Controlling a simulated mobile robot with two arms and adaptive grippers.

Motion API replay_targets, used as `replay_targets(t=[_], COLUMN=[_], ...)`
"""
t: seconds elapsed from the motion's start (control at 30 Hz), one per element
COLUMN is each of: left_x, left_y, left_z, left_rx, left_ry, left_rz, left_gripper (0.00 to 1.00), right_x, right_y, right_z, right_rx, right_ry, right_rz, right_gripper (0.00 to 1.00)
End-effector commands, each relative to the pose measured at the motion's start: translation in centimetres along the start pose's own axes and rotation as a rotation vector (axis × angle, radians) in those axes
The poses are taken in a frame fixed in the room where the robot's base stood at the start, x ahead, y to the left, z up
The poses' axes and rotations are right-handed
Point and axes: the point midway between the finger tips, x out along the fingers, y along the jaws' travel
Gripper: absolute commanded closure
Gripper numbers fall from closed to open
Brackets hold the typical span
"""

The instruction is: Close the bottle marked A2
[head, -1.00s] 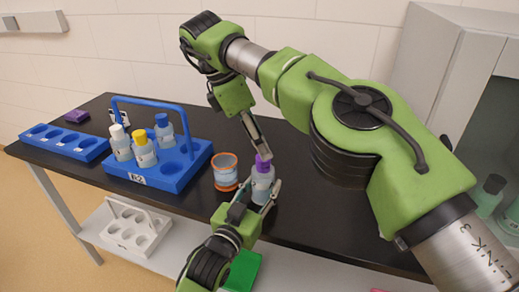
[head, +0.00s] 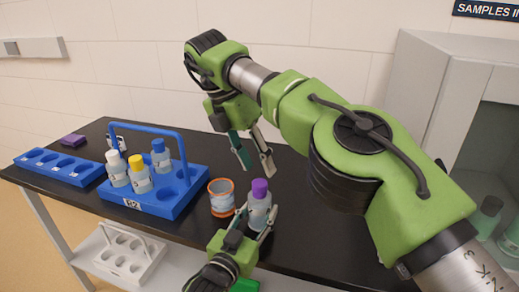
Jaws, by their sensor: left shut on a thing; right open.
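A grey bottle with a purple cap (head: 259,202) stands upright on the black table; the cap sits on its neck. I cannot read its marking from here. My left gripper (head: 257,214) is shut on the bottle's body, one finger on each side. My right gripper (head: 256,169) is open and empty, just above and behind the cap, apart from it.
An orange-rimmed container (head: 221,197) stands close to the bottle's left. A blue rack (head: 58,168) lies at far left. A cabinet (head: 440,95) stands at right.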

Motion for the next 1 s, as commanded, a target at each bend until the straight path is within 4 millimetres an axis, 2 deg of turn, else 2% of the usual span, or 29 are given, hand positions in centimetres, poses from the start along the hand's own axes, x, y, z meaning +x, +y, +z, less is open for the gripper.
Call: replay_targets(t=[0.5,1.0], left_x=[0.0,0.0], left_y=[-0.01,-0.01], left_z=[0.04,0.04], left_rx=[0.0,0.0], left_ry=[-0.001,-0.001], left_rz=[0.0,0.0], left_gripper=[1.0,1.0], right_x=[-0.22,-0.78], right_y=[-0.16,-0.39], right_z=[0.17,0.48], right_rx=[-0.912,-1.785], right_ry=[0.05,0.016], right_rz=[0.079,0.201], right_gripper=[0.59,0.59])
